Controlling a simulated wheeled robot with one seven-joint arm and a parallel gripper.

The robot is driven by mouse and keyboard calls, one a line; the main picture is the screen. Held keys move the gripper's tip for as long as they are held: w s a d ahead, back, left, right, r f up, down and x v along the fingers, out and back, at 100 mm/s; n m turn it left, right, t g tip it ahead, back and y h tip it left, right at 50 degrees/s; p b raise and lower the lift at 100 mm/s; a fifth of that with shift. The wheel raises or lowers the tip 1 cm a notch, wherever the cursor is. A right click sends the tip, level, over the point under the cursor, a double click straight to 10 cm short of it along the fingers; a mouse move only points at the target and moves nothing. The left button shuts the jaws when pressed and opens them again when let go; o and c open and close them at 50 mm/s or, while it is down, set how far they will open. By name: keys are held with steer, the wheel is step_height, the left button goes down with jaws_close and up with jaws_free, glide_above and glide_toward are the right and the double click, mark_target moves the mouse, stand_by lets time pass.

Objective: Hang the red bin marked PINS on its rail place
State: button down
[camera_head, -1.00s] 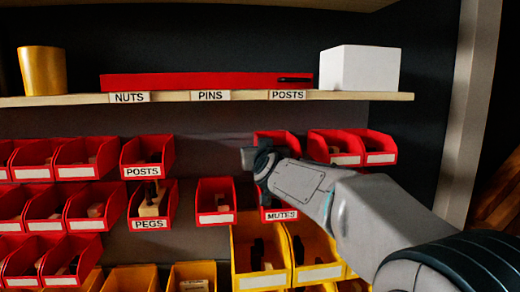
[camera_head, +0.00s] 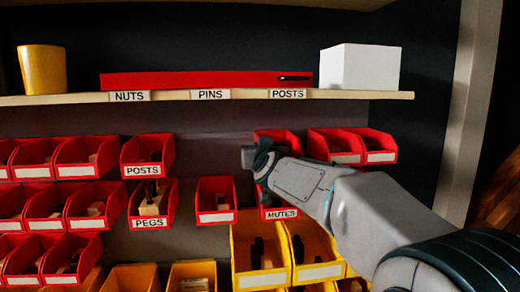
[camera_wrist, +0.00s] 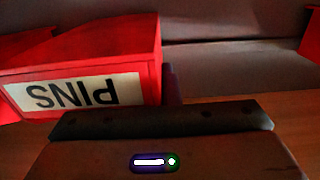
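The red PINS bin (camera_wrist: 85,70) fills the upper left of the wrist view, its white label upside down there. It is just beyond the dark edge of my gripper (camera_wrist: 160,125); the fingers do not show, so I cannot tell whether they touch it. In the head view my gripper (camera_head: 256,160) is at the bin wall, in front of a red bin (camera_head: 277,138) whose label is hidden. I cannot tell whether that is the PINS bin. A bare rail stretch (camera_head: 208,150) lies between the POSTS bin (camera_head: 147,156) and that bin.
A shelf (camera_head: 250,96) above carries NUTS, PINS and POSTS labels, a gold cup (camera_head: 42,70) and a white box (camera_head: 360,68).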

steer(key=shift+r+p, duration=0.85)
steer(key=shift+p, duration=0.1)
stand_by(0.7)
steer(key=shift+s+d, duration=0.2)
steer(key=shift+s, duration=0.6)
steer(key=shift+s+d, duration=0.15)
steer(key=shift+s, duration=0.6)
stand_by(1.2)
steer(key=s+d+p, duration=0.1)
steer(key=s+d, duration=0.2)
steer(key=s, duration=1.3)
steer(key=shift+s+d, duration=0.15)
steer(key=shift+s, duration=0.15)
stand_by(1.1)
steer(key=shift+d, duration=0.1)
